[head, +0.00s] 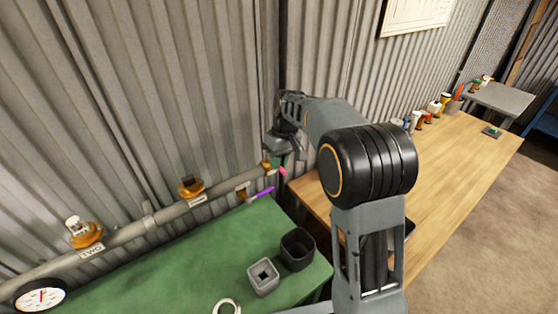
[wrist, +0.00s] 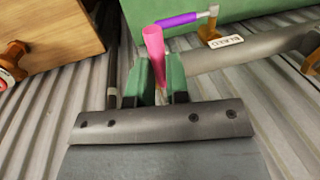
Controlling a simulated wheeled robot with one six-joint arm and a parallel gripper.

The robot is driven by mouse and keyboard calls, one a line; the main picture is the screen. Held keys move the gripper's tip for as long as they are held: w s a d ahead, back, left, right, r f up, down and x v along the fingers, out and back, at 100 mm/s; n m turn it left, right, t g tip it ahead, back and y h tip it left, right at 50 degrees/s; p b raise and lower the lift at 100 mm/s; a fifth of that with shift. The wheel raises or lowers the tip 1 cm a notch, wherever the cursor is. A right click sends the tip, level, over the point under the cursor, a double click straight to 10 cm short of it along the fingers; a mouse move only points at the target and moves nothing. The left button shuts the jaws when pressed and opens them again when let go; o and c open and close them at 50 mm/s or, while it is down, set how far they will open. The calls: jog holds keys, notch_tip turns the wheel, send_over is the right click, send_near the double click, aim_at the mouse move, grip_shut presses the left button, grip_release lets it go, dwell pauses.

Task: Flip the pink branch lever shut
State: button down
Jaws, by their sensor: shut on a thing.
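The pink lever (wrist: 153,45) sticks up from between the green fingertips of my gripper (wrist: 158,82) in the wrist view. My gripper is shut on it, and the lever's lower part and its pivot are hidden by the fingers. In the head view a short bit of the pink lever (head: 283,171) shows just below my gripper (head: 275,162), near the right end of the grey pipe (head: 150,220). The pink lever points away from the pipe rather than lying along it.
A purple lever (wrist: 178,19) on a brass valve with a BLEED label (wrist: 226,41) is close beside the pink one. A gauge (head: 40,295) and brass outlets (head: 190,187) sit along the pipe. A green bench (head: 190,250) and wooden table (head: 460,160) stand below.

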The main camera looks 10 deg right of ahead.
jog(key=c, duration=1.1)
grip_release()
notch_tip(320, 180, up, 14)
jog(key=w+d, duration=0.1)
jog(key=d, duration=0.1)
jog(key=shift+d+f, duration=0.2)
jog(key=shift+d, duration=0.05)
jog(key=shift+w, duration=0.15)
notch_tip(320, 180, down, 7)
jog(key=s+d+m+t, duration=0.1)
jog(key=s+m+t, duration=0.1)
jog(key=m, duration=0.1)
jog(key=s+d+f+m+t+h, duration=0.1)
jog(key=s, duration=0.9)
jog(key=s+f+m+t+h, duration=0.1)
jog(key=s+f+t, duration=0.1)
jog(key=s, duration=0.9)
jog(key=shift+d+f+t, duration=0.25)
jog(key=shift+d+t, duration=0.05)
jog(key=shift+d, duration=0.1)
